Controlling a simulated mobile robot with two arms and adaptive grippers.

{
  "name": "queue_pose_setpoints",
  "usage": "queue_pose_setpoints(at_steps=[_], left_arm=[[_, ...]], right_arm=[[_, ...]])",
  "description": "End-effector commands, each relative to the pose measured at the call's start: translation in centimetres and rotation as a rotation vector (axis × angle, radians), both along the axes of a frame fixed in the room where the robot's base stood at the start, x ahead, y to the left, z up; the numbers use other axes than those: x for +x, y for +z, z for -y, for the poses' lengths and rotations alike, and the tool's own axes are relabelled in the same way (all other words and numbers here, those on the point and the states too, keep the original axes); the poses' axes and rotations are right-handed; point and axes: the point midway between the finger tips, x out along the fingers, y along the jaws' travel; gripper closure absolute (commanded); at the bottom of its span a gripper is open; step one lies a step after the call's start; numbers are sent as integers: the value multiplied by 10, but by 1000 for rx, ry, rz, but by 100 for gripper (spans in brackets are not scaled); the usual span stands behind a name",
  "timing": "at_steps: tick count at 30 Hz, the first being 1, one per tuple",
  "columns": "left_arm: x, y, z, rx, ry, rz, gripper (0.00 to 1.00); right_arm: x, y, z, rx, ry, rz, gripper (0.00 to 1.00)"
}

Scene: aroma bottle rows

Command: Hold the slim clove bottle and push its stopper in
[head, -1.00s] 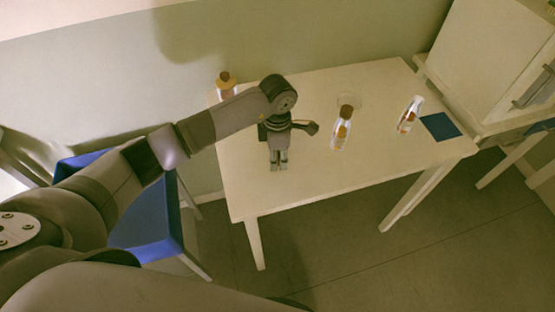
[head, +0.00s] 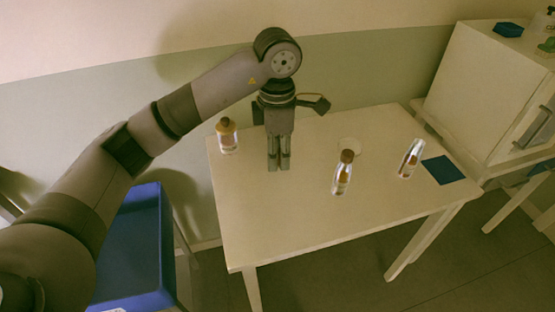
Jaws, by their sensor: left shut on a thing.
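My left gripper (head: 279,167) points down over the left part of the white table. Its two fingers are close together on something mostly hidden between them, which I cannot identify. A bottle with a brown top (head: 343,174) stands to the right of the gripper, apart from it. A squat bottle with an amber top (head: 228,138) stands at the table's back left, left of the gripper. I cannot read labels, so which one is the clove bottle is unclear. My right gripper is out of view.
The white table (head: 300,220) has free room at its front. A dark blue square (head: 443,170) lies at the right end. A blue-topped stand (head: 135,250) is at left, a white cabinet (head: 490,95) at right.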

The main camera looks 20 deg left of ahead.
Motion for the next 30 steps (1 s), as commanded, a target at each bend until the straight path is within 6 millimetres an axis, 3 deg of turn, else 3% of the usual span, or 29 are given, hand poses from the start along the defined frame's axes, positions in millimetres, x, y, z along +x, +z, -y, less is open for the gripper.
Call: queue_pose_setpoints(at_steps=[10, 14, 20, 30], left_arm=[[0, -1, 0, 0, -6, -1, 85], [-5, -3, -3, 1, -95, 0, 85], [-28, -14, -13, 3, -511, -2, 85], [-93, -38, -31, 1, -1439, -2, 85]], right_arm=[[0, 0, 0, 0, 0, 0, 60], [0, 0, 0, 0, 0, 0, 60], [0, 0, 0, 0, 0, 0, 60], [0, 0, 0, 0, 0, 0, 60]])
